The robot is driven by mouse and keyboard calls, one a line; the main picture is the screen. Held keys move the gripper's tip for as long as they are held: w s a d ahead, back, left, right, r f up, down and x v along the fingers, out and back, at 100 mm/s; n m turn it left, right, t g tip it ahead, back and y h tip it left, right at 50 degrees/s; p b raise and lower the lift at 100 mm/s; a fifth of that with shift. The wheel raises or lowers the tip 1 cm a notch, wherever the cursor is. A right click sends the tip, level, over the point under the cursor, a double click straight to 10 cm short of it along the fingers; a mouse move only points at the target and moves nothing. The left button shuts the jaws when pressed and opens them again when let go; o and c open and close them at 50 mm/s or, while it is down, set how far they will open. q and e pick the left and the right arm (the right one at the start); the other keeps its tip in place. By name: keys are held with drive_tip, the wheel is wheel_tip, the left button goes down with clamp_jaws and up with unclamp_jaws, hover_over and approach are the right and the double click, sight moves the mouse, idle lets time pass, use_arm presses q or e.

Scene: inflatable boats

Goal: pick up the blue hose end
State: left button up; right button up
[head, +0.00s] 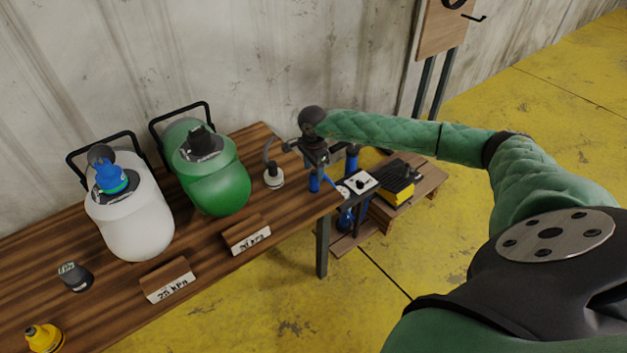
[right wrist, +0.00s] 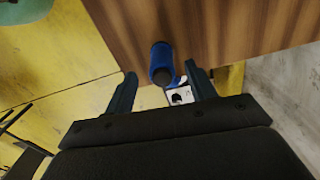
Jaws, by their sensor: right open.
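The blue hose end (right wrist: 162,62) is a short blue cylinder with a dark end. In the right wrist view it lies between and slightly ahead of my open fingertips, with a gap to each. In the head view it shows as a small blue piece (head: 314,184) at the right end of the wooden table (head: 285,226), just below my right gripper (head: 318,168). My right gripper is open and empty; it also shows in the right wrist view (right wrist: 161,78). The gripper partly hides the hose end from above. My left gripper is not in view.
A white tank (head: 140,225) with a blue top and a green tank (head: 222,188) stand on the table. A grey-white fitting (head: 273,177) is left of my gripper. Label blocks line the front.

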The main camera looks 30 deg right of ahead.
sight(314, 180)
drive_tip(key=shift+f+p, duration=0.3)
drive_tip(key=shift+f, duration=0.3)
drive_tip(key=f, duration=0.2)
drive_tip(key=f+p, duration=0.1)
drive_tip(key=f, duration=0.1)
drive_tip(key=shift+w+d, duration=0.15)
drive_tip(key=shift+d, duration=0.05)
drive_tip(key=c, duration=1)
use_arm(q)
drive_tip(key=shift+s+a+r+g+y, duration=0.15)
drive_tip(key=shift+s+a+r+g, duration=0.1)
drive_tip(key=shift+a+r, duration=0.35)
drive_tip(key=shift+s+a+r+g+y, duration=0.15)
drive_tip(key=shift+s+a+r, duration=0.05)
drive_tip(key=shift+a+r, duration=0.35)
use_arm(e)
drive_tip(key=shift+c, duration=0.2)
drive_tip(key=shift+r, duration=0.1)
